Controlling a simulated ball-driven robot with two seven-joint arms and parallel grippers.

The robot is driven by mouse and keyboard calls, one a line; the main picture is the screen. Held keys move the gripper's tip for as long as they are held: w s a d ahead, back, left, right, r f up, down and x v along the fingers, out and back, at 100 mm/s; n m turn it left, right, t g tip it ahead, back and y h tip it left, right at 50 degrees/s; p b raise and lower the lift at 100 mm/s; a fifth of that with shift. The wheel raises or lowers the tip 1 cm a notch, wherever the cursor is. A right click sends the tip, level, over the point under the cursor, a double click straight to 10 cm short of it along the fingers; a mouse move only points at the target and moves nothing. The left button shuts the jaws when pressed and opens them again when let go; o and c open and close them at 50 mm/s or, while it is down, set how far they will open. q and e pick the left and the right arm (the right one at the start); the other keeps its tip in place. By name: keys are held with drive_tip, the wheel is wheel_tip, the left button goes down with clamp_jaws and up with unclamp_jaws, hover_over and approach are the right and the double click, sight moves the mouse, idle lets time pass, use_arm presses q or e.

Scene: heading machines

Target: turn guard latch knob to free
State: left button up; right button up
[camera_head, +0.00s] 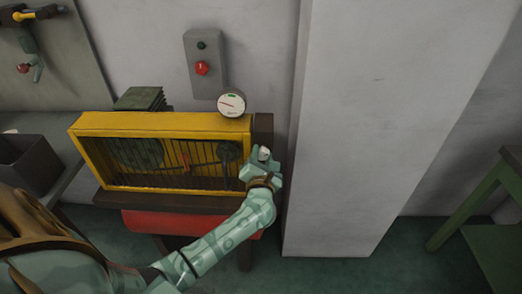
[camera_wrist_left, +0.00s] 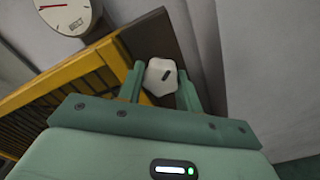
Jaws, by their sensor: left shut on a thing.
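The guard latch knob (camera_wrist_left: 160,78) is a white faceted knob with a dark slanted mark on its face. It sits on the dark post at the right end of the yellow barred guard (camera_head: 185,122). In the head view the knob (camera_head: 264,153) shows small between my fingers. My left gripper (camera_head: 262,160) is shut on it, with a green finger on each side, as the left wrist view (camera_wrist_left: 160,85) also shows. The dark mark leans up to the right in the wrist view. My right gripper is in neither view.
A round dial gauge (camera_head: 232,103) stands above the guard's right end. A grey wall box (camera_head: 205,62) with a red knob and a green button hangs above. A wide pale pillar (camera_head: 370,130) rises close to the right of my left gripper.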

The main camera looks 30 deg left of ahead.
use_arm(q)
drive_tip(key=m+p, duration=0.3)
drive_tip(key=m, duration=0.1)
drive_tip(key=shift+r, duration=0.2)
drive_tip(key=shift+f+m+p, duration=0.1)
drive_tip(key=shift+m+p, duration=1.05)
drive_tip(key=shift+m, duration=0.65)
drive_tip(key=o, duration=0.7)
drive_tip(key=shift+s, duration=0.1)
drive_tip(key=p+v, duration=0.1)
drive_tip(key=v, duration=1.5)
drive_tip(key=shift+s, duration=0.15)
